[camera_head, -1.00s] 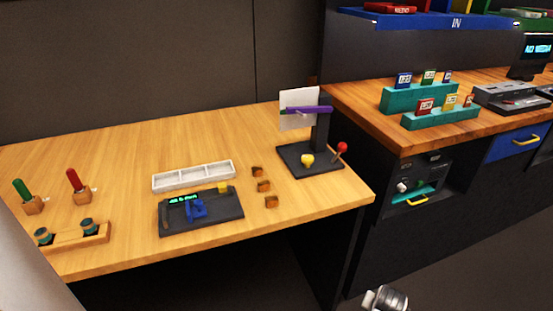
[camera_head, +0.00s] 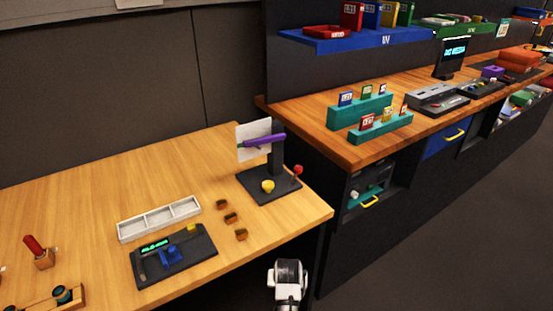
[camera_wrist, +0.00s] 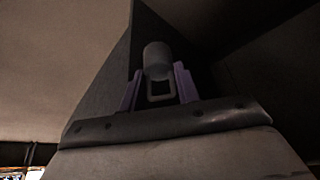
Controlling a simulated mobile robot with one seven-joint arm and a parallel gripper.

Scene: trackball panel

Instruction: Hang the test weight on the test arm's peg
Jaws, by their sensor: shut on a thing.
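In the wrist view, my gripper (camera_wrist: 158,90) is shut on a grey weight (camera_wrist: 157,58), a short cylinder with a squarish loop on it, between the purple fingers. In the head view, a black stand (camera_head: 277,165) at the right end of the light wood table carries a purple test arm (camera_head: 262,141) in front of a white card. A yellow knob (camera_head: 268,186) and a red-topped lever (camera_head: 297,171) are on its base. A peg on the arm is too small to make out. Part of my arm shows below the table's front edge; gripper and weight cannot be made out there.
A black device with a blue part (camera_head: 172,256), a white divided tray (camera_head: 159,219) and several small brown blocks (camera_head: 230,218) are left of the stand. A darker bench (camera_head: 345,150) with teal racks stands to the right. Open floor (camera_head: 430,240) lies in front.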

